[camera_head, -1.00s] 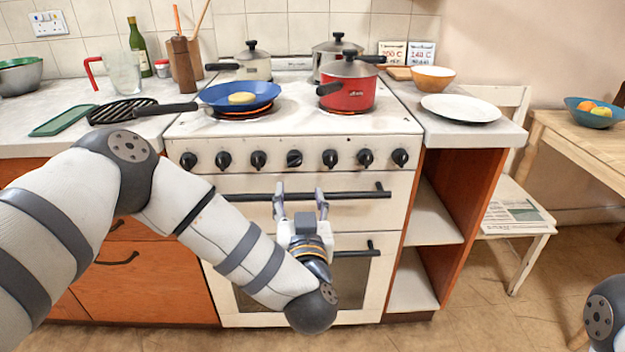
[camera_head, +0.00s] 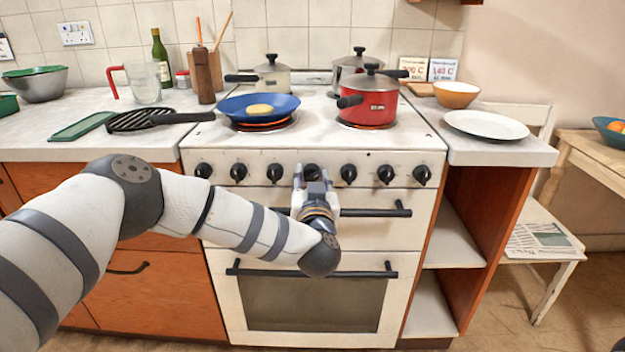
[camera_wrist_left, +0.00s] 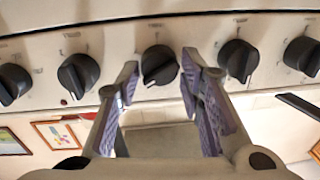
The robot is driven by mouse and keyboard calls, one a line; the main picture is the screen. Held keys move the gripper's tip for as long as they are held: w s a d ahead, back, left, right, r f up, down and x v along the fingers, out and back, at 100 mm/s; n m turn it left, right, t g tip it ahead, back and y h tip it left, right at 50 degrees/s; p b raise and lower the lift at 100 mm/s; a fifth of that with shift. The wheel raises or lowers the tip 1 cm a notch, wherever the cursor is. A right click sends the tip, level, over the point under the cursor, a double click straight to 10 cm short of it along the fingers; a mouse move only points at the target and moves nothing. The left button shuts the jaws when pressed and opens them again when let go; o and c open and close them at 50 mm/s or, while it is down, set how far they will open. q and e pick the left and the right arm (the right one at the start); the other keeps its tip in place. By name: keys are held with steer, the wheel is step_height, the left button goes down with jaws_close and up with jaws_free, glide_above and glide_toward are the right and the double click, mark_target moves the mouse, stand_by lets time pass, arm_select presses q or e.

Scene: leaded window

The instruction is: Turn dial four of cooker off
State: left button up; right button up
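The white cooker (camera_head: 425,160) has a front panel with a row of several black dials. Dial four (camera_head: 312,171), the middle one counted from either end, is partly covered by my left gripper (camera_head: 313,178) in the head view. In the left wrist view, dial four (camera_wrist_left: 160,65) shows between the two open fingertips (camera_wrist_left: 160,74), with a gap on each side. Its pointer mark looks slanted. The fingers appear just short of the dial or at its edges; I cannot tell whether they touch. My right gripper is not in view.
Neighbouring dials (camera_head: 274,173) and (camera_head: 349,174) sit close on both sides. An oven handle (camera_head: 375,212) runs below the gripper. On the hob are a blue pan (camera_head: 285,103) over a glowing ring and a red pot (camera_head: 372,106), also over a glowing ring.

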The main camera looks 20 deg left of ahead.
arm_select(q)
steer(key=c, duration=0.5)
steer(key=shift+r+n+p, duration=0.15)
steer(key=shift+n+p, duration=0.2)
steer(key=shift+n, duration=1.45)
steer(key=n, duration=0.4)
steer(key=shift+a+p, duration=0.1)
steer(key=shift+p, duration=0.3)
steer(key=shift+n+h, duration=0.4)
steer(key=shift+n, duration=1.5)
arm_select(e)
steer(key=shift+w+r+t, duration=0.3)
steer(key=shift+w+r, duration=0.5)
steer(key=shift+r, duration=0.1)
